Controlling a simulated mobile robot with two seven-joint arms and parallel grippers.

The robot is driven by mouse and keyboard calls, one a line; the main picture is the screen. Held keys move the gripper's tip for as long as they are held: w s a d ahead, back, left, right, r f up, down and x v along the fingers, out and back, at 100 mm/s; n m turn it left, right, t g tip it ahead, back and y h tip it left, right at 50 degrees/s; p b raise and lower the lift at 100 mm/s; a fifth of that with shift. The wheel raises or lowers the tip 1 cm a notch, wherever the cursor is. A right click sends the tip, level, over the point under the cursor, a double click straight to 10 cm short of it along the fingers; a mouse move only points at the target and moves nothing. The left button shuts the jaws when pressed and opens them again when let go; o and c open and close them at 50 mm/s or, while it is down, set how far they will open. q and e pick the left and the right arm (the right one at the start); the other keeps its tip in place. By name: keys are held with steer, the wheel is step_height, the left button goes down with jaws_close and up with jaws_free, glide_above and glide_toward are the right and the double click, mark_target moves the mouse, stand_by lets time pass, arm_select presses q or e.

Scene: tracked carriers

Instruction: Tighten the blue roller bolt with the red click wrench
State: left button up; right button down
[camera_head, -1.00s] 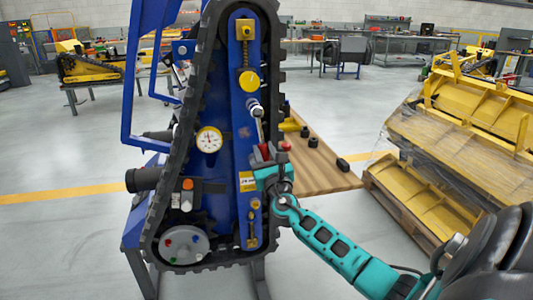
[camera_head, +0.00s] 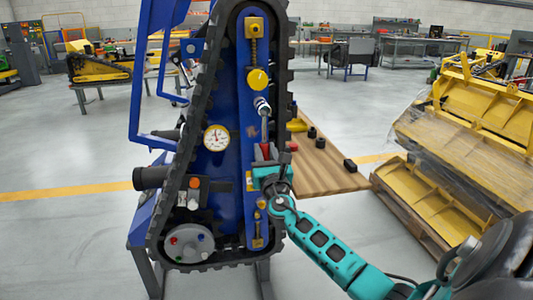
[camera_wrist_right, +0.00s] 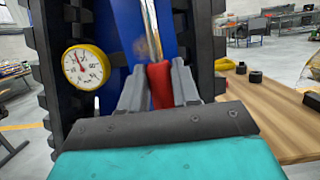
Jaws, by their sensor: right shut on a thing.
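The red click wrench shows its bright shaft (camera_head: 264,128) and round head (camera_head: 262,105) on the blue carrier frame (camera_head: 226,185). The head sits at a roller position below the yellow disc and covers whatever bolt is there; I cannot see a blue bolt head. My right gripper (camera_head: 267,156) is shut on the wrench's red handle, below the head. The wrench hangs nearly upright along the frame. In the right wrist view the red handle (camera_wrist_right: 160,86) is between both grey fingers (camera_wrist_right: 159,80), and the shaft (camera_wrist_right: 151,30) runs upward. My left gripper is not in view.
The black track (camera_head: 171,165) rings the frame close to my right gripper. A white dial gauge (camera_head: 216,138) is left of the wrench. A wooden table (camera_head: 328,172) with black parts and a red piece (camera_head: 293,146) stands behind right. Yellow buckets (camera_head: 480,130) stand farther right.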

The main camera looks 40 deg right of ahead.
steer(key=shift+w+a+r+m+h, duration=0.1)
steer(key=shift+w+a+m+h, duration=0.2)
steer(key=shift+a+m, duration=0.35)
steer(key=shift+d+m, duration=0.1)
steer(key=shift+m, duration=0.15)
steer(key=shift+w+a+r+m+g+b, duration=0.1)
steer(key=shift+w+a+m+g+b, duration=0.25)
steer(key=shift+m, duration=0.25)
steer(key=shift+a+h, duration=0.1)
steer(key=shift+h, duration=0.2)
steer(key=shift+w+a+r+m, duration=0.2)
steer(key=shift+a+m, duration=0.25)
steer(key=shift+m, duration=0.25)
steer(key=shift+a+b, duration=0.1)
steer(key=shift+b, duration=0.2)
